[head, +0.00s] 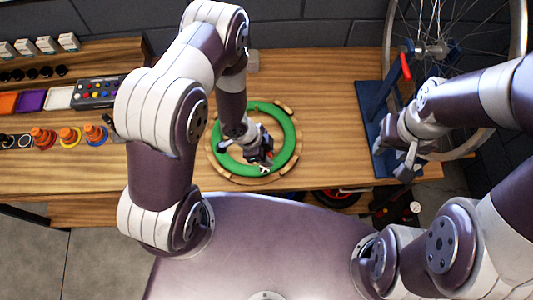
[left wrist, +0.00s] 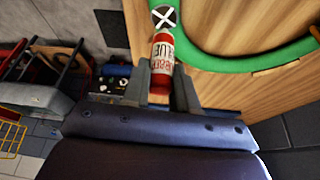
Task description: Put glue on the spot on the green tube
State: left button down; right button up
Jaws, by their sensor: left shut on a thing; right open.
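The green tube (head: 228,161) lies as a ring in a round wooden holder on the bench. It also shows in the left wrist view (left wrist: 205,62). The spot (left wrist: 164,16), a dark disc with a white cross, is at the top of the left wrist view. My left gripper (head: 262,158) is over the near right part of the ring. It is shut on a red glue tube (left wrist: 162,62) with a white label, whose far end points at the spot and overlaps its edge. I cannot tell if they touch. My right gripper (head: 405,162) is open, empty, near the blue stand.
A blue wheel stand (head: 372,105) with a red handle and a spoked wheel are at the right. Trays (head: 60,98), a box of coloured knobs (head: 97,92) and orange-topped items (head: 68,136) fill the left. The bench right of the ring is clear.

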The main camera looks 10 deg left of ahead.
pick_arm(q)
notch_tip(320, 180, up, 6)
jog(key=p, duration=0.5)
jog(key=shift+r+p, duration=0.25)
jog(key=shift+p, duration=0.05)
jog(key=shift+f, duration=0.1)
